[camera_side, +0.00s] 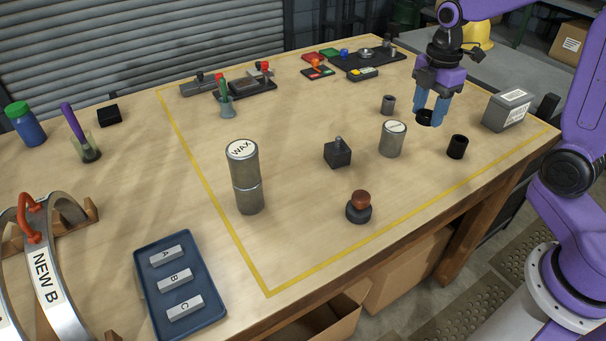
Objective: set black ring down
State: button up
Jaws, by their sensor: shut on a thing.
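My gripper (429,114) is at the back right of the table, pointing down with its blue fingers low over the wood. It is shut on a black ring (424,118), which shows between the fingertips. The fingers partly hide the ring, and I cannot tell whether it touches the table. A second black ring-like piece (457,147) stands on the table just in front and to the right, apart from the gripper.
A tall WAX can (246,178), a dark block (338,154) and a brown-knobbed stamp (359,207) stand farther forward.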

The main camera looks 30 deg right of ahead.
jog(key=s+a, duration=0.2)
jog(key=a, duration=1.8)
send_over(301, 176)
jog(key=s, duration=0.1)
jog(key=shift+n, duration=0.3)
jog(key=f, duration=0.8)
jog(key=shift+s+d+f, duration=0.15)
jog(key=shift+s+d, duration=0.05)
jog(key=shift+d, duration=0.05)
jog(key=shift+w+a+f, duration=0.25)
jog(key=shift+w+f, duration=0.4)
jog(key=shift+f, duration=1.65)
jog(key=shift+f, duration=0.1)
jog(key=o, duration=1.1)
